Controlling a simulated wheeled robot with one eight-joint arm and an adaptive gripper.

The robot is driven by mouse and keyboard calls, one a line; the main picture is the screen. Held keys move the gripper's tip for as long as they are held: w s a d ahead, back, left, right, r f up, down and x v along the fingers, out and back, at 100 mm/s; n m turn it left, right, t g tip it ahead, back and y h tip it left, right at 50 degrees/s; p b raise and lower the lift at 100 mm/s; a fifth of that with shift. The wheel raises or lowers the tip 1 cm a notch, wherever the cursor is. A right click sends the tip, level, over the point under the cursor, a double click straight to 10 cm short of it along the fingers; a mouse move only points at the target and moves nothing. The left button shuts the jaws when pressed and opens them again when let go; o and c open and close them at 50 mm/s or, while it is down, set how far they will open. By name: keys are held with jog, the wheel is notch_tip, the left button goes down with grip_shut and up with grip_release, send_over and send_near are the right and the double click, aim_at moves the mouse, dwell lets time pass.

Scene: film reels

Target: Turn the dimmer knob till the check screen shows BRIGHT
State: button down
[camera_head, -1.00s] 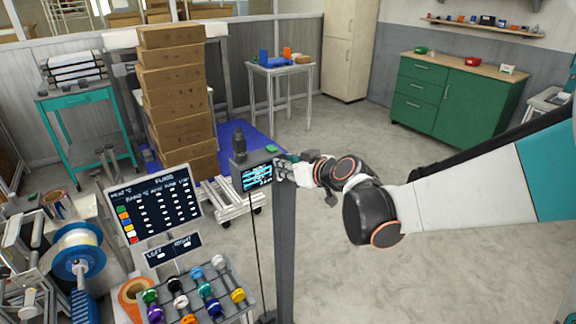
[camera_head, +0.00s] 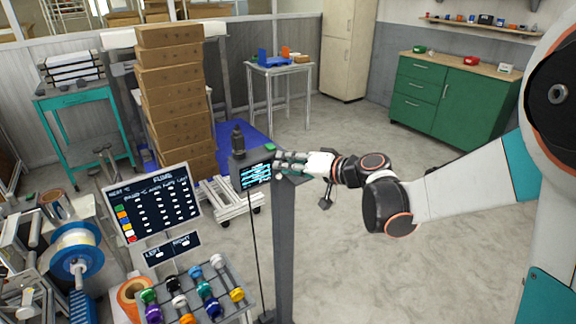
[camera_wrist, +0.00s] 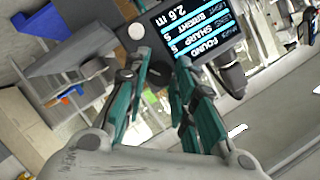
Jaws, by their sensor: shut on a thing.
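The check screen (camera_head: 256,176) is a small dark panel on a grey post, with cyan text bars. In the wrist view the screen (camera_wrist: 192,30) is upside down, and its lines read FOUND, SHARP, BRIGHT and 2.6 m. My gripper (camera_head: 281,166) is at the screen's right edge. A pale round disc (camera_wrist: 135,31) shows near the left fingertip.
A dark lamp-like device (camera_head: 238,140) stands on the post beside the screen. Stacked boxes (camera_head: 177,95) stand behind. The floor at right (camera_head: 340,240) is clear.

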jog(key=m+y, duration=0.1)
jog(key=m, duration=0.1)
jog(key=m+y+b, duration=0.1)
jog(key=shift+w+d+f+m, duration=0.1)
jog(key=shift+f+m, duration=0.1)
jog(key=shift+m, duration=0.2)
jog(key=shift+b, duration=0.35)
jog(key=c, duration=1.3)
grip_release()
jog(key=shift+d, duration=0.1)
jog(key=v, duration=1.2)
